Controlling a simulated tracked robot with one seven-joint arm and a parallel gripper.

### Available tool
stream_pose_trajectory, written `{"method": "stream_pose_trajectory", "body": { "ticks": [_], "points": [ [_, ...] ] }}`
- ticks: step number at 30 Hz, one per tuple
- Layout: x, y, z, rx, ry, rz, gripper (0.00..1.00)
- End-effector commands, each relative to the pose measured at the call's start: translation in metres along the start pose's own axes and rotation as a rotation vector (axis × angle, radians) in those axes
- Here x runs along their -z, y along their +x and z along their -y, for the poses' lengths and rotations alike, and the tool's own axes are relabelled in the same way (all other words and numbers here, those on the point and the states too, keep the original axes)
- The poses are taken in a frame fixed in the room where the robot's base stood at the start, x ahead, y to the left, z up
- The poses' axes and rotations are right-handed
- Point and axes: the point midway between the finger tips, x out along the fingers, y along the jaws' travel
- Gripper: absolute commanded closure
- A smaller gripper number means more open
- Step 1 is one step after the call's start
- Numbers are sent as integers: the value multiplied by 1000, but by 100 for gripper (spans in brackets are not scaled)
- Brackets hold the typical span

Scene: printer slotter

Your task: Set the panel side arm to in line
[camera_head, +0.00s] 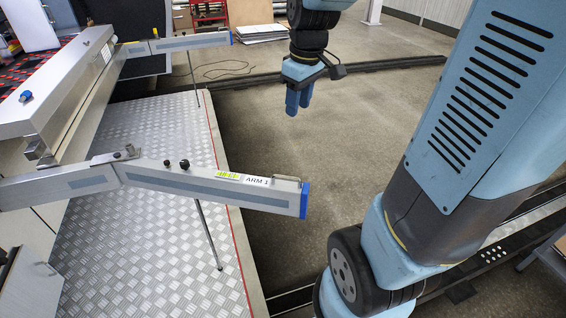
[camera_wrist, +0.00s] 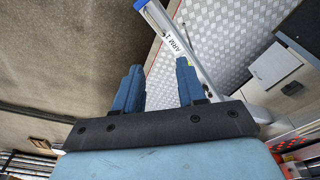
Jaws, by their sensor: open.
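The near side arm (camera_head: 210,184) is a long grey bar labelled ARM 1, with a blue end cap and a handle near its tip. It bends at a hinge (camera_head: 118,160) toward the viewer, out of line with the grey bar (camera_head: 60,187) at its left. It also shows in the wrist view (camera_wrist: 186,57), beyond the right finger. My gripper (camera_head: 298,108) is open and empty, with blue fingers pointing down, behind and apart from the arm's blue tip. Both fingers show in the wrist view (camera_wrist: 158,80).
A second, similar side arm (camera_head: 190,42) reaches out farther back, looking roughly straight. A thin rod (camera_head: 208,238) stands under the near arm on the checkered metal platform (camera_head: 150,260). Grey floor (camera_head: 370,110) is open around my gripper. Dark rails cross the floor.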

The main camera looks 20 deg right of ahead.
Motion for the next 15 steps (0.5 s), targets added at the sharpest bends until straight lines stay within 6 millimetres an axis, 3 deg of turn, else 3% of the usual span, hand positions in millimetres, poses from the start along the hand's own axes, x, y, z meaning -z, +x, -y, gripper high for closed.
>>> {"method": "stream_pose_trajectory", "body": {
  "ticks": [15],
  "points": [
    [41,118,-43,201,-364,153,60]
  ]
}}
